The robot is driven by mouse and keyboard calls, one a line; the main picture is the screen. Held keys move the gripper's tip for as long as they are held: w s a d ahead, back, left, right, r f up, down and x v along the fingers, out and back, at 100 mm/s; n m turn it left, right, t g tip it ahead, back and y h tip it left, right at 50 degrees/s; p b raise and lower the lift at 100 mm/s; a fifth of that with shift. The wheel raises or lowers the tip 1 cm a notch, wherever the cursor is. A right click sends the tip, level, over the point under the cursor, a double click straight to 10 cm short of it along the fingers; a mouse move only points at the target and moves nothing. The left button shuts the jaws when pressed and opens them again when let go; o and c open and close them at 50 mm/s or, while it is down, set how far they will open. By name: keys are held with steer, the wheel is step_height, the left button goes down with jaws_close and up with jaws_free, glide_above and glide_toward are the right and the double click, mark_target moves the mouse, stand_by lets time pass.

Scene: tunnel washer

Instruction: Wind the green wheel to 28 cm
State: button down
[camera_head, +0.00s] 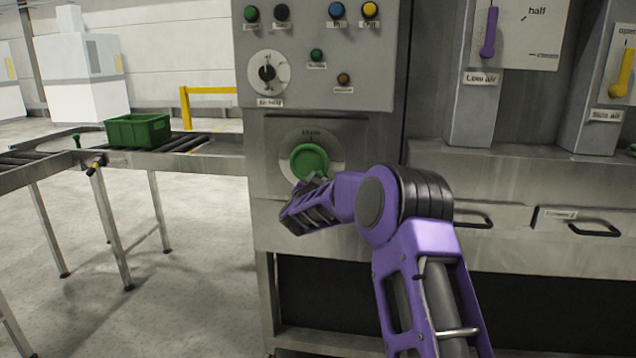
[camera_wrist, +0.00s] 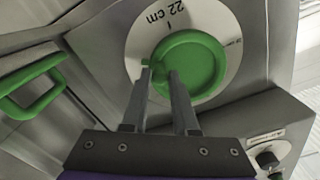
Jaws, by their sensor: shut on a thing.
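The green wheel (camera_head: 310,161) sits on a pale round dial on the grey machine front, below the button panel. In the wrist view the green wheel (camera_wrist: 190,66) fills the middle of its white dial (camera_wrist: 228,22), which reads 22 cm beside a short dark mark. My gripper (camera_wrist: 161,72) reaches the wheel's rim with both fingers and is shut on it at its near edge. In the head view my gripper (camera_head: 318,182) is at the wheel's lower edge, partly hidden by my purple wrist. The dial's lettering is too small to read there.
Above the wheel are a black rotary knob (camera_head: 267,73) and several coloured buttons. To the right are a purple lever (camera_head: 489,32), a yellow lever (camera_head: 622,73) and black drawer handles (camera_head: 594,229). A green crate (camera_head: 138,129) stands on the roller conveyor at left. A green loop handle (camera_wrist: 32,86) shows in the wrist view.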

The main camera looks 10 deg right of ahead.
steer(key=shift+a+f, duration=0.3)
steer(key=shift+f, duration=0.3)
steer(key=shift+w+a+f+m+b, duration=0.1)
steer(key=shift+a+f+m+b, duration=0.1)
steer(key=shift+m, duration=0.4)
steer(key=shift+a+f+m+b, duration=0.1)
steer(key=shift+m+b, duration=0.1)
steer(key=shift+m, duration=0.4)
steer(key=shift+a+m, duration=0.25)
steer(key=shift+m, duration=0.35)
steer(key=c, duration=0.8)
jaws_free()
steer(key=shift+w, duration=0.1)
steer(key=shift+o, duration=0.6)
steer(key=shift+r, duration=0.15)
steer(key=shift+d+r, duration=0.1)
steer(key=shift+d, duration=0.05)
